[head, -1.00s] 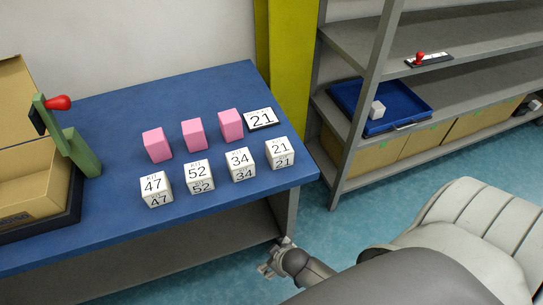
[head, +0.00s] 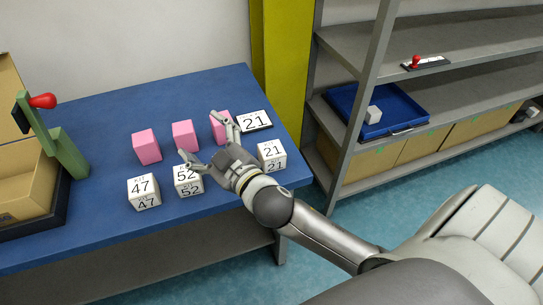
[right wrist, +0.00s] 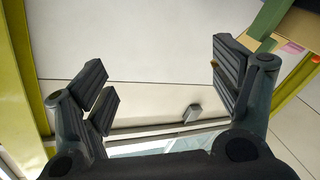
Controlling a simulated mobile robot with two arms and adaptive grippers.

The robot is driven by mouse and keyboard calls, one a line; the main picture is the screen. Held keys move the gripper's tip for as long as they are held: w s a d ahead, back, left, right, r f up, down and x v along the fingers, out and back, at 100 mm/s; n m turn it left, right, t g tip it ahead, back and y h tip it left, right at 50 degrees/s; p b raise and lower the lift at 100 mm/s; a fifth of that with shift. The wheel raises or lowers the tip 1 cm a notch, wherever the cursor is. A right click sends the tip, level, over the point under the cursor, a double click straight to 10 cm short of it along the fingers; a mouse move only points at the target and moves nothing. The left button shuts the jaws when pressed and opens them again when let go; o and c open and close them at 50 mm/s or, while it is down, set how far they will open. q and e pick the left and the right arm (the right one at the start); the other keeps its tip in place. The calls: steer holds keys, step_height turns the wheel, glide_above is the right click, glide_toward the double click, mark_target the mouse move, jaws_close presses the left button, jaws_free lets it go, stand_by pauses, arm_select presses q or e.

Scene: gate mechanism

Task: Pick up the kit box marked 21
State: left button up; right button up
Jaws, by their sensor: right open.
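The white kit box marked 21 (head: 271,155) stands on the blue table near its right edge, in the head view. My right gripper (head: 203,138) is open and empty over the table, to the left of box 21, with its fingers spread towards the pink blocks. Its arm comes in from the lower right and passes just below box 21. Box 21 is not seen there. My left gripper is not in view.
Pink blocks (head: 146,147) form a row behind. A card marked 21 (head: 255,121) lies behind box 21. A green stand with a red knob (head: 43,101) is at left. Shelves (head: 365,65) stand at right.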

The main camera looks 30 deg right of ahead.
steer(key=w+a+r+n+t+y, duration=0.1)
steer(key=a+r+n+y, duration=0.6)
steer(key=r+y, duration=0.1)
steer(key=s+a+n+g+y, duration=0.3)
steer(key=a+n+g+y, duration=0.55)
steer(key=n, duration=0.55)
steer(key=n+g+h, duration=0.5)
steer(key=g+h, duration=0.5)
steer(key=h, duration=0.8)
glide_above(271, 149)
steer(key=f, duration=1.3)
steer(key=shift+a+f, duration=0.1)
steer(key=shift+a, duration=0.15)
steer(key=shift+m+h, duration=0.3)
steer(key=shift+h, duration=0.05)
steer(key=f, duration=0.3)
steer(key=f+p, duration=0.1)
steer(key=f, duration=0.1)
steer(key=shift+s+d, duration=0.1)
steer(key=shift+d, duration=0.3)
step_height(271, 149, down, 5)
steer(key=shift+a+r+p, duration=0.1)
steer(key=shift+r+p, duration=0.05)
steer(key=shift+p, duration=0.85)
steer(key=shift+f, duration=0.45)
